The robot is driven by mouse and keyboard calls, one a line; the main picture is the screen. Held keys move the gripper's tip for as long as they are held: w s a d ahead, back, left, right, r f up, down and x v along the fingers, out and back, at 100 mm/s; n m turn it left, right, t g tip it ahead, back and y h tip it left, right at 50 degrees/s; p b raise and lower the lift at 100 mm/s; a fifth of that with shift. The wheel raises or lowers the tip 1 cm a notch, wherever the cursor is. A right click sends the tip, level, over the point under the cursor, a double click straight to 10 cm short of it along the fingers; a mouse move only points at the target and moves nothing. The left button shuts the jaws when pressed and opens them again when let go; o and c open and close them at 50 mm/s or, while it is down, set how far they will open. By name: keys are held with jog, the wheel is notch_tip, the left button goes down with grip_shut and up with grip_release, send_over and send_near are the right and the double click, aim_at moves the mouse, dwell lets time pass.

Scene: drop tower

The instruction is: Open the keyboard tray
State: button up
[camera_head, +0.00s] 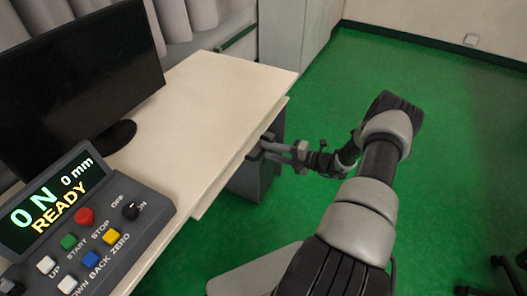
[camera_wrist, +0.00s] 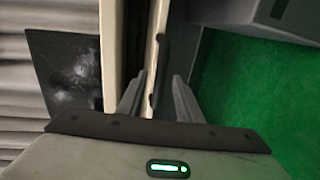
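The keyboard tray (camera_head: 238,163) shows as a thin cream edge just under the desk top (camera_head: 195,105), and most of it is hidden beneath the desk. In the wrist view the tray's front (camera_wrist: 158,18) is a narrow cream strip with dark handle-like parts on it. My gripper (camera_head: 268,146) is at the tray's front edge, near the desk's far right corner. In the wrist view its two fingers (camera_wrist: 158,95) are apart, one on each side of the tray's front strip. I cannot tell whether they touch it.
A monitor (camera_head: 80,80) and a control box (camera_head: 75,220) with a lit display and buttons stand on the desk. A grey drawer cabinet (camera_head: 255,178) is under the desk. A tall grey cabinet (camera_head: 290,35) stands behind. The green floor (camera_head: 400,75) on the right is mostly clear.

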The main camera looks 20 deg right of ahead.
aim_at(264, 150)
jog(key=shift+x, duration=1.65)
grip_shut()
